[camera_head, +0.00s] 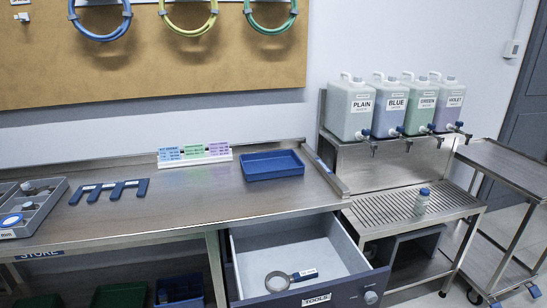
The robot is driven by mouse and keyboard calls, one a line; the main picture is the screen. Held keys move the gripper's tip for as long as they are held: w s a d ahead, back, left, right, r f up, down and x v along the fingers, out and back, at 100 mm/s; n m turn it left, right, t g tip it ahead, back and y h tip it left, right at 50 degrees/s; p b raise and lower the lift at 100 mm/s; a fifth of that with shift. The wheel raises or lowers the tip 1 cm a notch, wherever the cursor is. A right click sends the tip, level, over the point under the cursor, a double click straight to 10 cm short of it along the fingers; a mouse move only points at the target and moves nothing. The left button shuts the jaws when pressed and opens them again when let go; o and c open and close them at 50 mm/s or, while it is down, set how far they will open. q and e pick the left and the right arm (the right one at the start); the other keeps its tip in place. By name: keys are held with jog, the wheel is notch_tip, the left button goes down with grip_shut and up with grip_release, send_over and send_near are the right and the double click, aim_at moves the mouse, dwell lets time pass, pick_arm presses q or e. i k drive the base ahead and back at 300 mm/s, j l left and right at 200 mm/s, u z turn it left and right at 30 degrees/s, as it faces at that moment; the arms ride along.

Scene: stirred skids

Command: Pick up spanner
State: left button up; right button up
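A tool with a dark grey ring head (277,282) and a short dark handle bearing a white label lies flat in the open drawer (330,232) marked TOOLS. It looks like the spanner, but the label is too small to read. It lies near the drawer's front, handle pointing right. The drawer is pulled out from under the steel counter and nothing else shows inside it. Neither of my grippers is in view.
The steel counter (200,205) holds a blue tray (273,165), a dark blue slotted rack (110,190) and a grey divided bin (30,210). Labelled jugs (350,108) with taps stand right, above a drip grate with a small bottle (421,202). A steel cart (510,165) stands far right.

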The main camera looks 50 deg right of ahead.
aim_at(309, 274)
jog(key=k+j+z, duration=0.15)
jog(key=z, duration=1.4)
jog(key=i+l+u, duration=0.25)
jog(key=l+u, duration=0.25)
jog(key=l, duration=0.2)
jog(key=i+l+u, duration=0.25)
jog(key=l, duration=0.15)
jog(key=l+u, duration=0.25)
jog(key=k+l, duration=0.05)
jog(key=l, duration=0.05)
